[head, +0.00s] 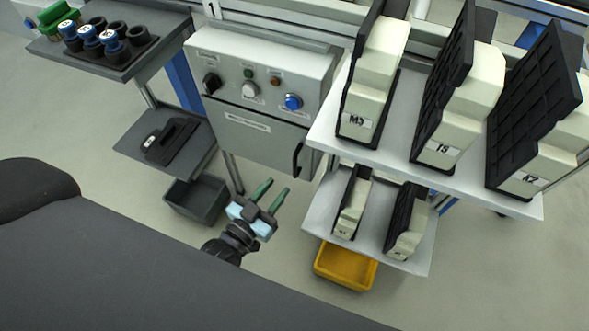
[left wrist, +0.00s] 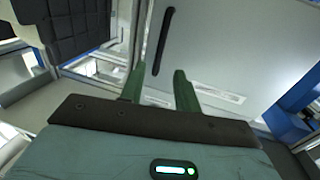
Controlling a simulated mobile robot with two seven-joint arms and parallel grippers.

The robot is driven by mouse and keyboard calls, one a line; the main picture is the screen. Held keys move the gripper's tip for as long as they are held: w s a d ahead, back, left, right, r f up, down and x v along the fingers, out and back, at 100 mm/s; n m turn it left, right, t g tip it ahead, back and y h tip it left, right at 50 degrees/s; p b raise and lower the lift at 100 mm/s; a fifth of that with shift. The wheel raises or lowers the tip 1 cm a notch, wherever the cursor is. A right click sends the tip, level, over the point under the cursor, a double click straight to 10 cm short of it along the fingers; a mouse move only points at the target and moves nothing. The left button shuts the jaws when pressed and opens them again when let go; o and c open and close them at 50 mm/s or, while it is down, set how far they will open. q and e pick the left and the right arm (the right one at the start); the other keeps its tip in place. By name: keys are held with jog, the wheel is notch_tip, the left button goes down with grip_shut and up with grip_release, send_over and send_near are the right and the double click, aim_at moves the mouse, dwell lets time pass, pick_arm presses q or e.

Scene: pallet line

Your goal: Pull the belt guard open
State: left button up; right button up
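The belt guard (head: 245,133) looks like the pale grey front panel under the control box, with a label strip near its top. A black bar handle (head: 298,158) is at its right edge. The panel also shows in the left wrist view (left wrist: 225,50), with the handle (left wrist: 163,41) upright and slightly tilted. My left gripper (head: 277,186) is open and empty, below the panel's lower right, apart from the handle. In the left wrist view its two green fingers (left wrist: 158,84) point toward the panel, with the handle beyond and between their tips. My right gripper is not in view.
The control box (head: 262,70) has knobs and a blue button. White shelves (head: 455,181) with cream-and-black units stand close on the right. A grey shelf (head: 135,145) and dark bin (head: 197,215) are left. A yellow bin (head: 345,280) is low right.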

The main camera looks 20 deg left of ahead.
aim_at(294, 167)
pick_arm(q)
jog(key=x, duration=0.7)
jog(key=shift+w+d+b, duration=0.15)
jog(key=shift+w+b, duration=0.15)
jog(key=shift+b, duration=0.1)
grip_shut()
